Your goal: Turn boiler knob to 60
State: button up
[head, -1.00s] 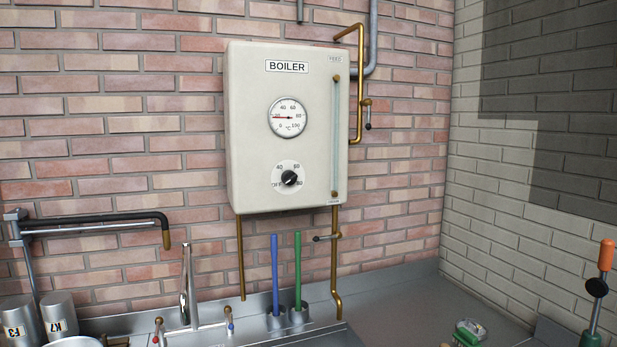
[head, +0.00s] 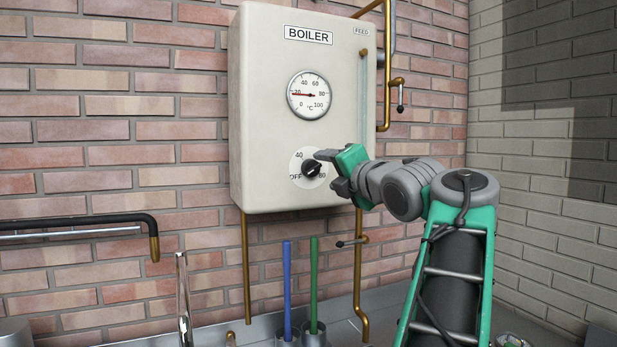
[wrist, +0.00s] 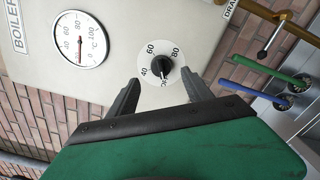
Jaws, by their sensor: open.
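The boiler knob (head: 311,169) is a black knob on a round white dial marked OFF, 40, 60 and 80, low on the cream boiler (head: 262,130). The knob also shows in the wrist view (wrist: 161,66), where its pale mark seems to face OFF. My gripper (head: 327,171) is open, just right of the knob in the head view, and hides part of the dial. In the wrist view my gripper (wrist: 161,80) has one finger on each side of the dial's lower part. The knob lies ahead between the tips; I see no contact.
A temperature gauge (head: 309,95) above the knob reads about 20. A glass tube (head: 363,90) runs down the boiler's right side. Brass pipes (head: 359,280) and a small valve lever are below. Blue (head: 287,290) and green (head: 313,290) rods stand beneath the boiler.

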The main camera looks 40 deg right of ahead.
aim_at(317, 168)
jog(key=p+x, duration=0.1)
jog(key=x, duration=0.5)
jog(key=shift+w+d+p, duration=0.2)
jog(key=shift+w+p, duration=0.15)
grip_shut()
